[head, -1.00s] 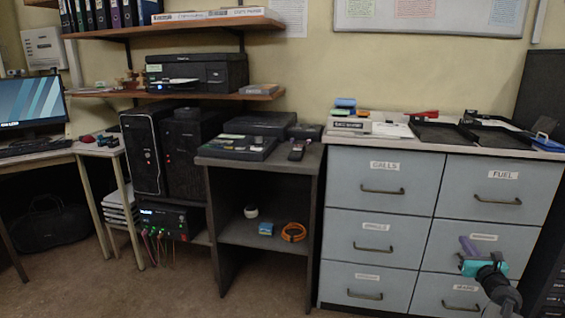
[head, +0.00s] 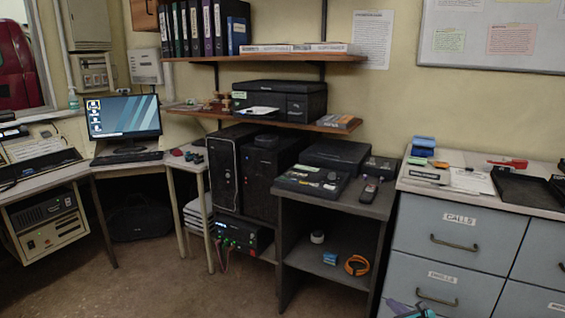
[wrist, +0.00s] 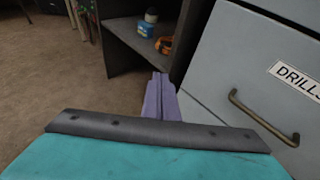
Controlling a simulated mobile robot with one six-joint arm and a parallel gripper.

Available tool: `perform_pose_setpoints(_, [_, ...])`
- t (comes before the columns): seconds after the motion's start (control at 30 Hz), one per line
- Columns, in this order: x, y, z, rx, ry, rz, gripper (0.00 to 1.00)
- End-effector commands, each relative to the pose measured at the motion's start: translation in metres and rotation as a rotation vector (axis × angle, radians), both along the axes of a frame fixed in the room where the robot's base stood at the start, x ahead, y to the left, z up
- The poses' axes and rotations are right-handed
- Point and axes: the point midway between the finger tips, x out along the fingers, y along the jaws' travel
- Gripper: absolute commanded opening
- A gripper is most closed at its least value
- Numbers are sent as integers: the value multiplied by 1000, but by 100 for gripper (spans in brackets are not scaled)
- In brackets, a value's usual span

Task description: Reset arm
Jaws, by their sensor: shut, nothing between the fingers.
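My gripper (head: 408,309) is at the bottom edge of the head view, low in front of the drawer cabinet (head: 440,226); only its purple fingers and a bit of teal show. In the wrist view my gripper (wrist: 159,92) points ahead with its purple fingers together and nothing between them. The DRILLS drawer handle (wrist: 262,117) is to the right of the fingers, apart from them. The orange coil (wrist: 165,45) and a blue box (wrist: 146,28) on the dark shelf unit lie beyond the fingertips.
The dark shelf unit (head: 334,200) stands left of the cabinet, with a cordless handset (head: 369,190) on top. Black computer towers (head: 226,176) and a desk with a monitor (head: 123,117) are further left. The brown floor (head: 150,285) at the front left is clear.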

Motion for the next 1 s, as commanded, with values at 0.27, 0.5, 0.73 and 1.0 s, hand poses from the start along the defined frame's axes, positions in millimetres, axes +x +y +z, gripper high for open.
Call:
perform_pose_setpoints(0.27, [-27, 137, -31, -148, 125, 306, 0])
perform_pose_setpoints(0.5, [-84, 238, -63, -318, 212, 622, 0])
perform_pose_setpoints(0.73, [-166, 313, -89, -512, 268, 990, 0])
perform_pose_setpoints(1.0, [-288, 354, -113, -758, 284, 1516, 0])
